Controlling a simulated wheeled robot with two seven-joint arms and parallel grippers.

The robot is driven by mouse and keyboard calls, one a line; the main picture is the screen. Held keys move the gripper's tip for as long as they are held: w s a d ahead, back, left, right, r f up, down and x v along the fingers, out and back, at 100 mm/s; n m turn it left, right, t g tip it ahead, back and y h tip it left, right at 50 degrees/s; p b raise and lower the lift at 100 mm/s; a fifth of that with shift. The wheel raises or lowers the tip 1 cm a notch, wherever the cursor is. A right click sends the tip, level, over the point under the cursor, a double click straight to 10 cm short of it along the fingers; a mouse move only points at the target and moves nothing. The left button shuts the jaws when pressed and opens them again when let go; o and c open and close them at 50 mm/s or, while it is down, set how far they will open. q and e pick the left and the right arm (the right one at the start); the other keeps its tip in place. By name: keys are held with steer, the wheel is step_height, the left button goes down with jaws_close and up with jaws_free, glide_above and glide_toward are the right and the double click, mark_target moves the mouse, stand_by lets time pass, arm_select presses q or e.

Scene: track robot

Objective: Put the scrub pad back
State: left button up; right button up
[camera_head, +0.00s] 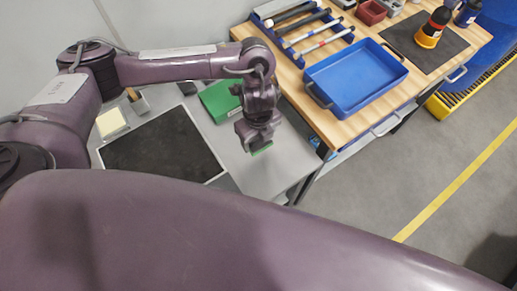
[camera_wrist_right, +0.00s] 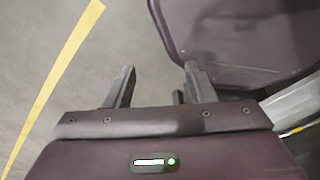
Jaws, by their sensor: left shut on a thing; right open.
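My left gripper (camera_head: 258,140) is over the right part of the grey table (camera_head: 274,176), pointing down. It is shut on a green scrub pad (camera_head: 262,149), of which only a thin edge shows beneath the fingers. I cannot tell whether the pad touches the table. A green box or tray (camera_head: 219,101) sits on the grey table, left of the gripper and partly behind the arm. My right gripper (camera_wrist_right: 157,88) is open and empty over the floor in the right wrist view.
A dark mat (camera_head: 165,150) and a pale yellow block (camera_head: 111,123) lie on the grey table. Open floor (camera_head: 400,180) lies right.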

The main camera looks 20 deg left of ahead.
mark_target(258, 149)
arm_select(q)
step_height(258, 149, down, 3)
steer(key=shift+b, duration=0.4)
step_height(258, 149, down, 3)
steer(key=shift+f+b, duration=0.1)
steer(key=shift+b, duration=0.55)
steer(key=shift+f, duration=0.3)
steer(key=shift+r, duration=0.1)
arm_select(e)
steer(key=shift+w+d+f, duration=0.15)
steer(key=shift+d+f, duration=0.1)
steer(key=shift+f, duration=0.35)
steer(key=shift+w+d+f, duration=0.15)
steer(key=shift+d+f, duration=0.05)
steer(key=shift+f, duration=0.4)
arm_select(q)
steer(key=o, duration=0.9)
arm_select(e)
steer(key=shift+a+f, duration=0.1)
steer(key=shift+a, duration=0.1)
